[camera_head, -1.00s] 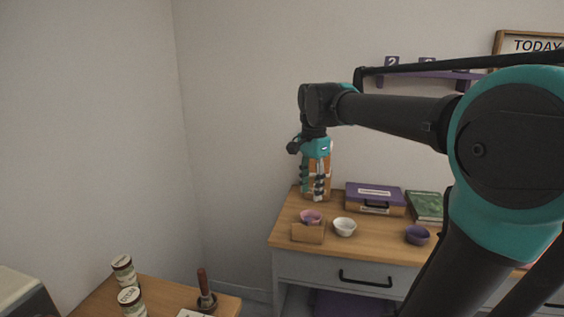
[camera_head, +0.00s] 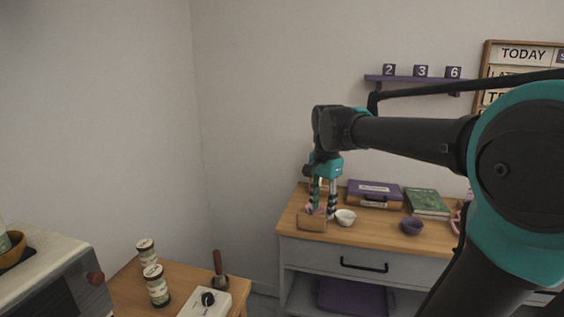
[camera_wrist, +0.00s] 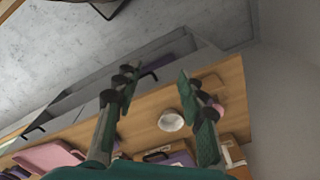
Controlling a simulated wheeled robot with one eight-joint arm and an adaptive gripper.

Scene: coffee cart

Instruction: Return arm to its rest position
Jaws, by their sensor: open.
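My gripper (camera_head: 323,208) is open and empty, pointing down at the left end of the wooden counter (camera_head: 376,230). In the head view its fingers overlap a pink bowl (camera_head: 310,209), which is partly hidden; I cannot tell whether they touch it. A brown block-like holder (camera_head: 312,223) sits in front of the bowl. A white bowl (camera_head: 345,217) stands just to the right. In the wrist view the spread fingers (camera_wrist: 158,80) show nothing between the tips, and the white bowl (camera_wrist: 171,120) is seen past them. My arm stretches out from the right.
On the counter are a purple case (camera_head: 374,190), a green book (camera_head: 427,203) and a purple bowl (camera_head: 411,226). A nearer table (camera_head: 190,290) at lower left holds two jars (camera_head: 155,284) and a wooden-handled tool (camera_head: 219,270). A machine (camera_head: 50,285) stands at far left.

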